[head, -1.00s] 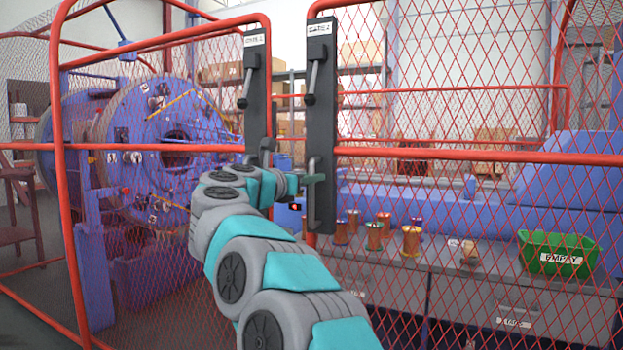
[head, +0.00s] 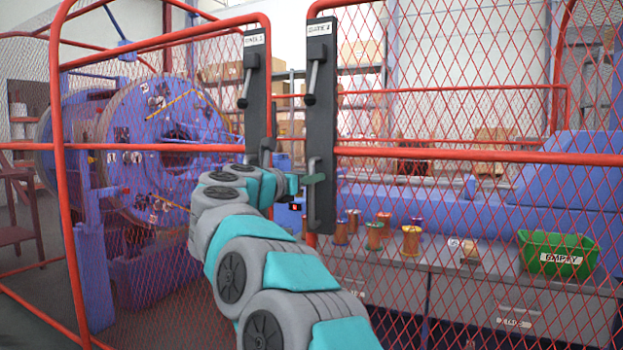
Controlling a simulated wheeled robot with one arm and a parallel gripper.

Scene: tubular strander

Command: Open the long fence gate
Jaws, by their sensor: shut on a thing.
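Two red-framed mesh gate panels stand before me, a left one (head: 160,44) and a right one (head: 470,156); I cannot tell which is the long gate. Each carries a dark upright latch plate with a lever, the left plate (head: 257,75) and the right plate (head: 321,130), both with small labels that are hard to read. My gripper (head: 313,179) is shut on the grey pull handle (head: 314,200) low on the right plate. A gap shows between the two plates. The gripper's fingers are small and partly hidden by the wrist.
Behind the mesh are a big blue strander drum (head: 160,150), several copper-coloured spools (head: 375,236) on a grey bench, and a green bin (head: 557,255). Grey floor shows at the lower left. Shelves with boxes stand at the back.

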